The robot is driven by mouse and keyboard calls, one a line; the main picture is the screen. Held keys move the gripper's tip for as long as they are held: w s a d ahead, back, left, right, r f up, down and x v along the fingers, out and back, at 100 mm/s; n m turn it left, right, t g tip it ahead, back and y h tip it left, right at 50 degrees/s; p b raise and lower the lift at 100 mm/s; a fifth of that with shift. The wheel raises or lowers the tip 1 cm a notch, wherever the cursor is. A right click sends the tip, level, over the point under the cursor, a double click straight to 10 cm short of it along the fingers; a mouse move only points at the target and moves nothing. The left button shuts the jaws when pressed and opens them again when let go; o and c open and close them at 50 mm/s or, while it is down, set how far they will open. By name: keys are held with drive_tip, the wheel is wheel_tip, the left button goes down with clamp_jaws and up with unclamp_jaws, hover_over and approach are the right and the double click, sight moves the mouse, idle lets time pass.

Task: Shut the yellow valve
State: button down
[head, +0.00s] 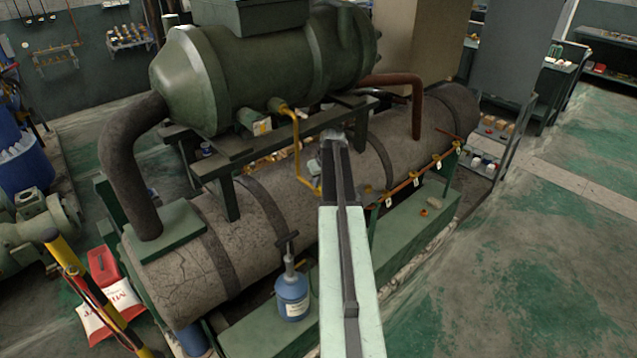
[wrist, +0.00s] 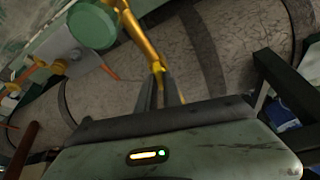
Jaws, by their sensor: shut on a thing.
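A yellow pipe (head: 297,152) runs down from under the green tank in the head view. In the wrist view the yellow pipe (wrist: 143,38) comes down to a yellow valve part (wrist: 158,68) at my fingertips. My gripper (wrist: 160,82) has its two dark fingers close together on that yellow part. The fingers hide some of it, so I cannot tell how far the valve is turned. In the head view my arm covers the place where the fingers meet the valve.
The green tank (head: 270,65) sits above a long grey cylinder (head: 190,255). A copper pipe (head: 405,186) with white tags runs along the right side. A blue bottle (head: 292,295) stands in front. Open floor (head: 540,230) lies at right.

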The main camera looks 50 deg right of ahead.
drive_tip(key=shift+a+m, duration=0.1)
drive_tip(key=shift+m, duration=0.3)
drive_tip(key=m+h, duration=0.1)
drive_tip(key=m, duration=0.2)
drive_tip(key=shift+g, duration=0.4)
drive_tip(key=m, duration=0.1)
drive_tip(key=m+g+h, duration=0.1)
drive_tip(key=m, duration=0.1)
drive_tip(key=shift+w+a+m, duration=0.1)
drive_tip(key=shift+w+m, duration=0.1)
drive_tip(key=shift+m, duration=0.1)
drive_tip(key=m+g+h, duration=0.1)
drive_tip(key=m, duration=0.2)
drive_tip(key=shift+w, duration=0.1)
drive_tip(key=m+g, duration=0.1)
drive_tip(key=m, duration=0.3)
drive_tip(key=shift+m+g, duration=0.3)
drive_tip(key=shift+g, duration=0.1)
drive_tip(key=c, duration=1.5)
unclamp_jaws()
